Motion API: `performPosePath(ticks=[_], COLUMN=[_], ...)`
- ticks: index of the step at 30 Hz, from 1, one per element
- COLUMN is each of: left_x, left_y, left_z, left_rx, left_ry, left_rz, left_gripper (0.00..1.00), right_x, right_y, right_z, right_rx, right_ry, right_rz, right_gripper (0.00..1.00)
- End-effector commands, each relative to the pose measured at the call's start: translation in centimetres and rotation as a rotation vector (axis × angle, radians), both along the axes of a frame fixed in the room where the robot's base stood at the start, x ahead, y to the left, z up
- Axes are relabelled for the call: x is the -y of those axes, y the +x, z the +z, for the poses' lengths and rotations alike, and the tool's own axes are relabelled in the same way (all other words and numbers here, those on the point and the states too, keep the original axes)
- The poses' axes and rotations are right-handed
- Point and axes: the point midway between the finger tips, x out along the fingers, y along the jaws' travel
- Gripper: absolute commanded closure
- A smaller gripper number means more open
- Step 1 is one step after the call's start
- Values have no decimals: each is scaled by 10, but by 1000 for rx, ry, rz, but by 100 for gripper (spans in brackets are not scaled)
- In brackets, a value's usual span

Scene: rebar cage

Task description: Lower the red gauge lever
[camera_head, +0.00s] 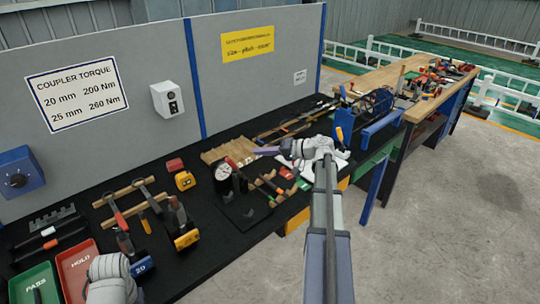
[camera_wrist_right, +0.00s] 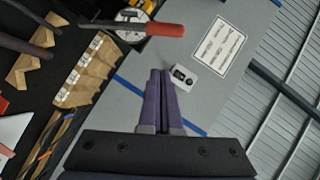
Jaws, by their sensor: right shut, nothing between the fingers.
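The gauge (camera_head: 222,173), with a round white dial, stands on the black bench in the head view. Its red lever (camera_head: 232,163) shows beside the dial. In the right wrist view the red lever (camera_wrist_right: 165,30) lies across the picture just above my fingertips, with part of the dial (camera_wrist_right: 130,16) behind it. My right gripper (camera_head: 258,151) is shut and empty, its purple fingers pointing left toward the gauge. In the wrist view its fingertips (camera_wrist_right: 160,73) appear apart from the lever. Only a white part of my left arm shows at the lower left; its fingers are out of sight.
A notched wooden block (camera_wrist_right: 85,70) stands near the gauge. Hammers, a yellow tape measure (camera_head: 185,181) and wooden bars lie left of it. A green tray (camera_head: 36,285) and a red tray (camera_head: 78,270) are at the lower left. A grey panel (camera_head: 110,150) rises behind.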

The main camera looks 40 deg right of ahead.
Motion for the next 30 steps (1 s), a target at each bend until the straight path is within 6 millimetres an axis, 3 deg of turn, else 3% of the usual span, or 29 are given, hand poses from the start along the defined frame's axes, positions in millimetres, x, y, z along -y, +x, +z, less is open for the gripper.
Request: performPosePath(ticks=[6,15,30], left_x=[0,0,0], left_y=[0,0,0], left_z=[-14,-28,-28], left_rx=[0,0,0], left_ry=[0,0,0], left_rz=[0,0,0], left_gripper=[100,100,100], right_x=[-25,-53,-56], right_y=[34,34,35], right_z=[-14,-29,-29], right_rx=[-1,0,-1], right_ry=[0,0,-2], right_rz=[3,1,-1], right_gripper=[100,100,100])
